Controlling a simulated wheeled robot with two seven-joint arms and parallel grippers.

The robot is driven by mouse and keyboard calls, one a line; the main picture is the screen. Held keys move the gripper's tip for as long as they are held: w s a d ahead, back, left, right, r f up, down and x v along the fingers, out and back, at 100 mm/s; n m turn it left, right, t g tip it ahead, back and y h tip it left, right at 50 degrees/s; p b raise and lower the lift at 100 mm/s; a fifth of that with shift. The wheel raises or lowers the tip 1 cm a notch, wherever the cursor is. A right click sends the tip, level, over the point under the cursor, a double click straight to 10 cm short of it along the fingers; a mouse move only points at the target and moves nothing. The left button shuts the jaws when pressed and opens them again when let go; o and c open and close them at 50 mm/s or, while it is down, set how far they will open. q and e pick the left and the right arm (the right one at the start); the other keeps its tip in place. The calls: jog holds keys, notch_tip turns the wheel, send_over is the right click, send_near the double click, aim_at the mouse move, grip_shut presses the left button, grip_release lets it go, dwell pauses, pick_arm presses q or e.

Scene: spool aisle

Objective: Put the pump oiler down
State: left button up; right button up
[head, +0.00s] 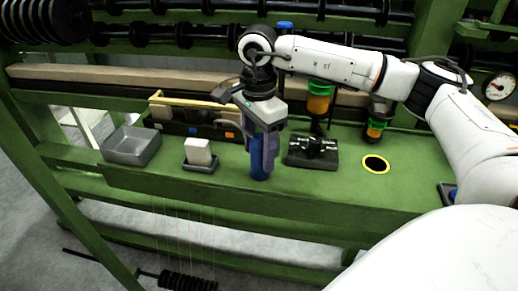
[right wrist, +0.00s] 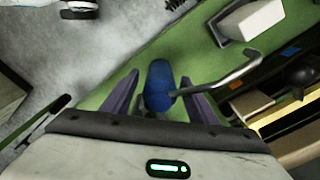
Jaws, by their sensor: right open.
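The pump oiler is blue, with a thin grey spout. In the head view the oiler (head: 258,165) stands upright on the green bench near its front edge, partly hidden by my right gripper. My right gripper (head: 263,160) points down over it. In the right wrist view the oiler (right wrist: 158,84) lies between the two spread purple fingers of the gripper (right wrist: 158,96), with gaps on both sides. Its spout reaches to the right past one finger. My left gripper is not in view.
A grey tray (head: 118,158) and a white block (head: 198,151) in a small dark tray stand left on the bench. A black pad (head: 322,163) and a yellow-ringed hole (head: 375,164) are to the right. Orange-and-green containers (head: 318,100) stand behind. The bench's front edge is close.

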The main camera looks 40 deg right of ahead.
notch_tip(320, 180, up, 12)
jog(key=shift+r+p, duration=0.15)
jog(key=shift+p, duration=0.35)
